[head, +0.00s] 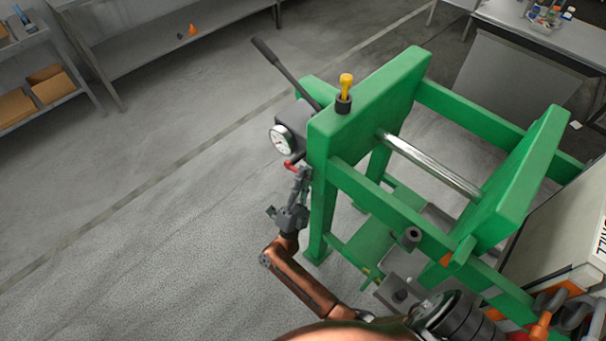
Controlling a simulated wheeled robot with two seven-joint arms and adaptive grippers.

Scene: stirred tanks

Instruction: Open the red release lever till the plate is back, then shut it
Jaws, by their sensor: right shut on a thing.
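The green press frame (365,95) stands at the middle right, with a grey pump block and white gauge (283,139) on its left side. The red release lever (291,166) is small and sits just below the gauge. My right gripper (297,174) is shut on the lever from below and partly hides it, so its exact angle is hard to tell. A shiny rod (430,165) runs from the frame's head to the green plate (520,180), which stands well away from the head. My left gripper is not in view.
A black pump handle (280,70) slants up left from the pump block. A yellow-topped fitting (345,88) stands on the head. Grey shelving (160,45) lies behind, a bench (545,30) at upper right. The floor left of the press is clear.

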